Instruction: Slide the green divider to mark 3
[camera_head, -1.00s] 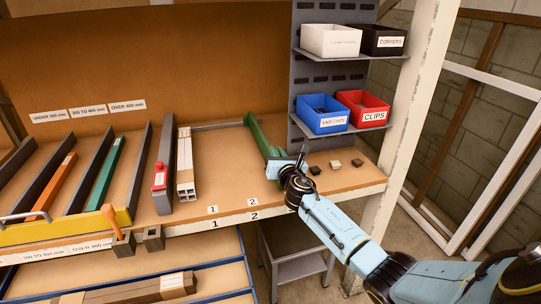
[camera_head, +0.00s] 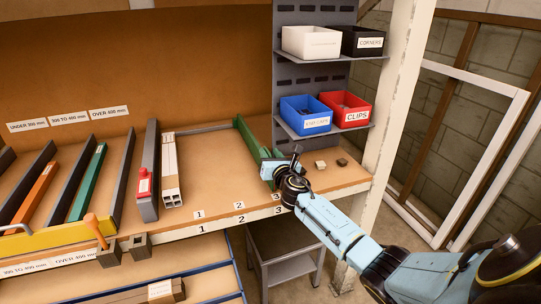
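The green divider (camera_head: 248,138) stands on the wooden shelf, running from the back rail towards the front edge. My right gripper (camera_head: 269,168) is at its near end, and the two overlap in this view. The gripper hides that end, and its fingers do not show clearly enough to tell open from shut. Along the front edge are mark 1 (camera_head: 199,214), mark 2 (camera_head: 239,205) and mark 3 (camera_head: 276,197). The divider's near end is to the right of mark 2, close to mark 3's line. My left gripper is not in view.
Small blocks (camera_head: 320,165) lie right of my gripper. A blue bin (camera_head: 306,121) and a red bin (camera_head: 357,115) sit on a rack above. The shelf between is clear.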

